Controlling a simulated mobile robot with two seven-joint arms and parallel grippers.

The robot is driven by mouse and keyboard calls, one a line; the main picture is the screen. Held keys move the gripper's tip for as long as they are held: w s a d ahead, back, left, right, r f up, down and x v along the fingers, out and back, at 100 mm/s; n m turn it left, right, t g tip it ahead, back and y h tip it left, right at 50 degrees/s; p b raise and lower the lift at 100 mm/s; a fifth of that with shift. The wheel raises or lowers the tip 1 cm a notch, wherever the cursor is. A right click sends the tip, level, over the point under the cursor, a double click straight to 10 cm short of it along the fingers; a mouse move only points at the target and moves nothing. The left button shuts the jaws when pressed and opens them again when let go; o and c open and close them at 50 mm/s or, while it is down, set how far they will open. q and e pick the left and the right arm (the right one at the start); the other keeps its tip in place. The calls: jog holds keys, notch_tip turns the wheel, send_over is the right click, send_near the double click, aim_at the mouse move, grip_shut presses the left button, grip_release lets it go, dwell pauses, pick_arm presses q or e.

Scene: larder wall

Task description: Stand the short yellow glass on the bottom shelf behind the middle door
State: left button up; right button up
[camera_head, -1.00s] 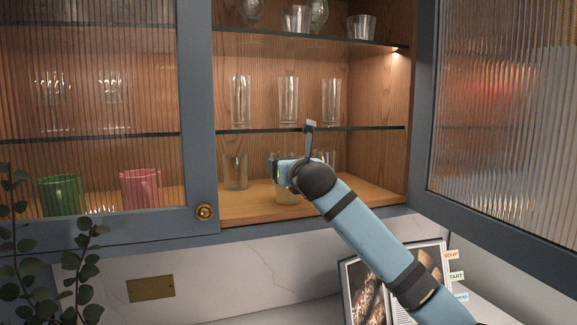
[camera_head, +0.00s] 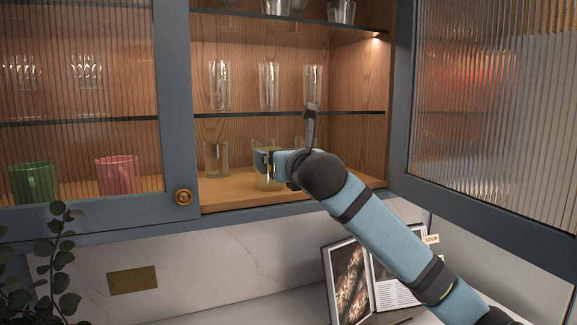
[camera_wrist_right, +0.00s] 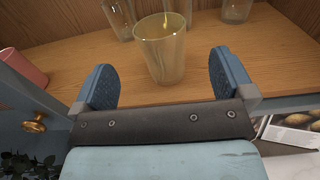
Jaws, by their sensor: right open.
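The short yellow glass (camera_head: 264,181) stands upright on the bottom shelf (camera_head: 225,190) behind the open middle door, near the front edge. It also shows in the right wrist view (camera_wrist_right: 161,48). My right gripper (camera_head: 272,164) reaches into the compartment at the glass, partly covering it in the head view. In the right wrist view its two blue fingers (camera_wrist_right: 163,76) are open, spread either side of the near side of the glass, with visible gaps. My left gripper is not in view.
Clear glasses (camera_head: 216,158) stand behind on the bottom shelf, and others (camera_head: 269,86) on the shelf above. The fluted glass door (camera_head: 490,120) is open at right. An open book (camera_head: 350,285) stands below.

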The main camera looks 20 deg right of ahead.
jog(key=shift+s, duration=1.35)
jog(key=s+f+m+g, duration=0.3)
jog(key=s+f+m, duration=0.25)
jog(key=f, duration=0.65)
jog(key=s+a+f+m+g, duration=0.15)
jog(key=s+f+m, duration=0.25)
jog(key=f+m, duration=0.5)
jog(key=s+d+f+m+g, duration=0.1)
jog(key=s+f+m+g, duration=0.3)
jog(key=f, duration=1)
jog(key=s+d+f+m+g, duration=0.1)
jog(key=s+f+m+g, duration=0.1)
jog(key=s+f+m, duration=0.5)
jog(key=s+d+f+m+g, duration=0.2)
jog(key=s+f+m, duration=0.1)
jog(key=s, duration=0.8)
jog(key=s+d+f+m+g, duration=0.1)
jog(key=s+f+m+g, duration=0.1)
jog(key=s+f+m, duration=0.55)
jog(key=w+a+f+n+t+y+p, duration=0.1)
jog(key=w+a+f+t, duration=0.3)
jog(key=f, duration=0.6)
jog(key=a+n+t+y, duration=0.1)
jog(key=a+t, duration=0.1)
jog(key=t, duration=0.1)
jog(key=shift+a+n+y, duration=0.3)
jog(key=shift+a, duration=0.05)
